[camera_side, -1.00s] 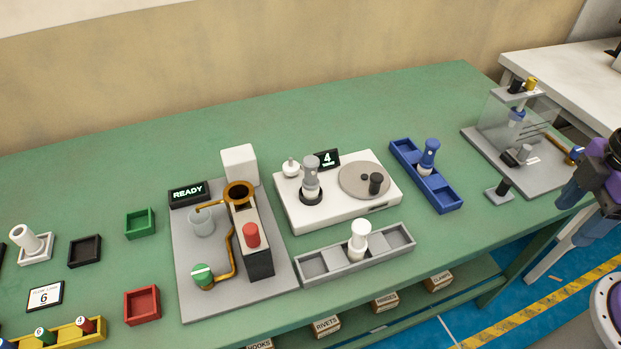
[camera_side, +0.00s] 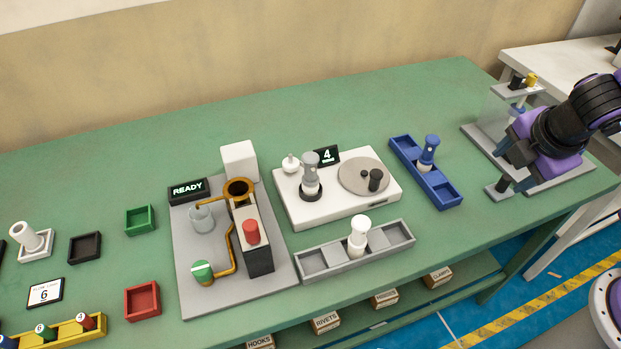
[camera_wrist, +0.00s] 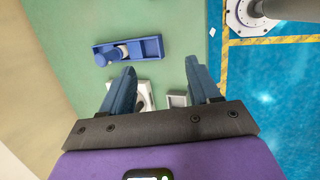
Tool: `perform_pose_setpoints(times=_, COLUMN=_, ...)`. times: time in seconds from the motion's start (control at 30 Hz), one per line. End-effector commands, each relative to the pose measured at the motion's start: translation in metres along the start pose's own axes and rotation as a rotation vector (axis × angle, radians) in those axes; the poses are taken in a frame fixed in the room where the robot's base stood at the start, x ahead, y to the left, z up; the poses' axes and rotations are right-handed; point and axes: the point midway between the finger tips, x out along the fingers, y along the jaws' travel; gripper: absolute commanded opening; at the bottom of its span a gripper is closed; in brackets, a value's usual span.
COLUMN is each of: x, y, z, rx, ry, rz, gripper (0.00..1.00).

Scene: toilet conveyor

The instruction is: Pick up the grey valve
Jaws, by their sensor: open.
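The grey valve (camera_side: 310,168) stands upright in a dark ring on the left part of the white machine (camera_side: 345,205), beside the "4" display. It has a grey top and a white lower body. In the wrist view a part of the white machine (camera_wrist: 142,88) shows between my fingers, and I cannot make out the grey valve there. My gripper (camera_side: 513,166) is open and empty at the right end of the table, well to the right of the grey valve. Its two blue fingers (camera_wrist: 158,82) are spread apart in the wrist view.
A blue tray (camera_side: 444,200) with a blue valve (camera_side: 428,153) stands between my gripper and the white machine. A grey tray (camera_side: 318,262) with a white valve (camera_side: 358,238) lies in front. A glass-shielded stand (camera_side: 503,105) is close by my gripper. The table behind the machine is clear.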

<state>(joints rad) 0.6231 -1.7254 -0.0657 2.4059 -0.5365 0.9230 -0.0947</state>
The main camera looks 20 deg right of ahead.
Motion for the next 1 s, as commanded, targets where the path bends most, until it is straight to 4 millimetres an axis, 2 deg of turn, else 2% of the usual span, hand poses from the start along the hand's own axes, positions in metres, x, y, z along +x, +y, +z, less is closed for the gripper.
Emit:
perform_pose_setpoints(times=0.1, x=0.010, y=0.039, z=-0.023, rx=-0.197, ry=-0.068, rz=0.140, gripper=0.61)
perform_pose_setpoints(times=0.3, x=0.019, y=0.099, z=-0.075, rx=-0.541, ry=-0.170, rz=0.369, gripper=0.61)
perform_pose_setpoints(times=0.5, x=0.023, y=0.141, z=-0.145, rx=-0.897, ry=-0.259, rz=0.586, gripper=0.61)
perform_pose_setpoints(times=0.63, x=0.026, y=0.156, z=-0.197, rx=-1.129, ry=-0.307, rz=0.722, gripper=0.61)
perform_pose_setpoints(times=0.8, x=0.029, y=0.161, z=-0.254, rx=-1.371, ry=-0.346, rz=0.864, gripper=0.61)
perform_pose_setpoints(times=0.9, x=0.030, y=0.159, z=-0.274, rx=-1.459, ry=-0.358, rz=0.918, gripper=0.61)
perform_pose_setpoints(times=1.0, x=0.031, y=0.158, z=-0.285, rx=-1.505, ry=-0.363, rz=0.947, gripper=0.61)
